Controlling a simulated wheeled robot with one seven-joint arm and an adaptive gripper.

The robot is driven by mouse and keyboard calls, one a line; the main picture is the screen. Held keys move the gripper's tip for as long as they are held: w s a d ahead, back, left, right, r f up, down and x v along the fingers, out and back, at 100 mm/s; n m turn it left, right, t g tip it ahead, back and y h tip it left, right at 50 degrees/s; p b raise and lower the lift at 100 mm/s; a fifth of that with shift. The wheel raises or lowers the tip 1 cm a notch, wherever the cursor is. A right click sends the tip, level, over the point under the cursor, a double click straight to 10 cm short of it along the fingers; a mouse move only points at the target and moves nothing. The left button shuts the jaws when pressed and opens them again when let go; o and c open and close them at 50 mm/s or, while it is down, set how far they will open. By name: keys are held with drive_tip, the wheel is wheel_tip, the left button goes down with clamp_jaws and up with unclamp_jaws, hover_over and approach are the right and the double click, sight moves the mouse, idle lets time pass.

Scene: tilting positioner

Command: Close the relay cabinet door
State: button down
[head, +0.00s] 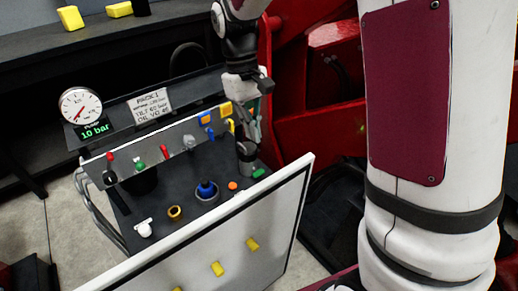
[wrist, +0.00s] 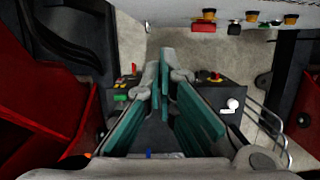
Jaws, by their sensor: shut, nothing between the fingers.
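A white panel with a dark edge (head: 240,235), which looks like the cabinet door, stands tilted in the foreground of the head view. Yellow blocks show on its face. I cannot tell its hinge or latch side. My gripper (head: 254,132) hangs behind the panel's upper right part, over the right end of the dark control box, apart from the panel in the picture. In the wrist view my gripper (wrist: 162,85) has its teal-padded fingers shut and empty.
The dark box top (head: 165,190) carries a blue knob (head: 206,189) and small fittings. A strip of coloured switches (head: 165,152), a gauge (head: 80,105) and a label plate (head: 150,104) stand behind. Red machinery (head: 325,90) is at the right.

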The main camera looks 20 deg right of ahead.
drive_tip(key=s+d+f, duration=0.1)
drive_tip(key=s+f, duration=0.5)
drive_tip(key=f, duration=0.3)
drive_tip(key=shift+s+d+f, duration=0.15)
drive_tip(key=shift+d+f, duration=0.1)
drive_tip(key=shift+d, duration=0.15)
drive_tip(key=shift+s, duration=0.1)
